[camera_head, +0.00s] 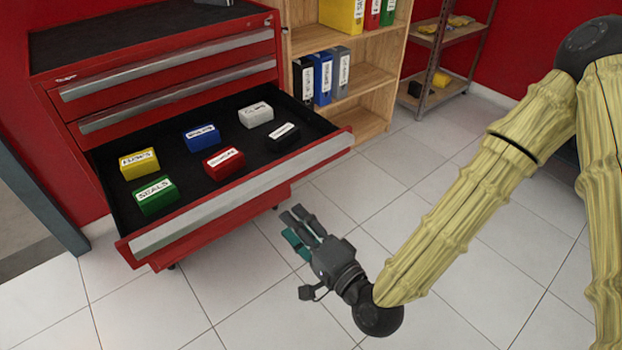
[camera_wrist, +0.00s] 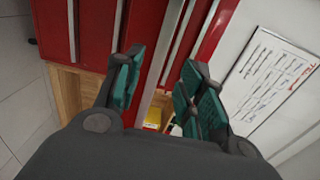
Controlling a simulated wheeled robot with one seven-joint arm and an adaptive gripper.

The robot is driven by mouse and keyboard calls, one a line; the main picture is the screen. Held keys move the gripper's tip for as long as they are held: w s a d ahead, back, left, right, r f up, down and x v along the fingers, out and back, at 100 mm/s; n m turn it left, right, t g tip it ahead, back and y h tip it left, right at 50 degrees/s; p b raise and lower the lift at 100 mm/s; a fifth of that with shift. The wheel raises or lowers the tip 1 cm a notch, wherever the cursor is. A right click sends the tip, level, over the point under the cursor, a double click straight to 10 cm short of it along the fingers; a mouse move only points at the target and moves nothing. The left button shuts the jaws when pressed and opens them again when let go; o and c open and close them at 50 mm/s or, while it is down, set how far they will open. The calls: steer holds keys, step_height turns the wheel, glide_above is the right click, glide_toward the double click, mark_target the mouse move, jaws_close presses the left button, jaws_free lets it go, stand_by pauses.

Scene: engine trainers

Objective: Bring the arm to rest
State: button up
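My gripper (camera_head: 303,231) is in the head view, low in front of the open drawer and to the right of its front edge. It touches nothing there. In the wrist view my gripper (camera_wrist: 163,90) has its teal-padded fingers spread apart with nothing between them. My arm comes in from the upper right in a yellow cover, bends at a dark joint and points up and left toward the drawer.
The red tool cabinet (camera_head: 165,60) has an open drawer (camera_head: 240,200) with several labelled coloured blocks. A wooden shelf (camera_head: 375,80) with binders and a metal rack (camera_head: 436,65) stand behind. A whiteboard (camera_wrist: 268,80) shows in the wrist view. Tiled floor (camera_head: 420,140) is clear.

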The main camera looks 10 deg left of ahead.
steer(key=s+d+f+n+g+h, duration=0.1)
steer(key=d+f+h, duration=0.15)
steer(key=f, duration=0.45)
steer(key=s+d+f+n+g+h, duration=0.1)
steer(key=d+f+g, duration=0.15)
steer(key=f, duration=0.35)
steer(key=s+d+f+n+g+h, duration=0.25)
steer(key=s+d+f+h, duration=0.2)
steer(key=d+f, duration=0.6)
steer(key=s+d+f+n+g+h, duration=0.2)
steer(key=s+d+f+g+h, duration=0.3)
steer(key=d+f, duration=0.6)
steer(key=s+d+h, duration=0.1)
steer(key=s+d, duration=0.6)
steer(key=d, duration=0.2)
step_height(320, 180, up, 19)
steer(key=p, duration=1.9)
steer(key=shift+f+n+p, duration=0.2)
steer(key=shift+n+p, duration=0.1)
steer(key=shift+n, duration=0.15)
steer(key=shift+a, duration=0.1)
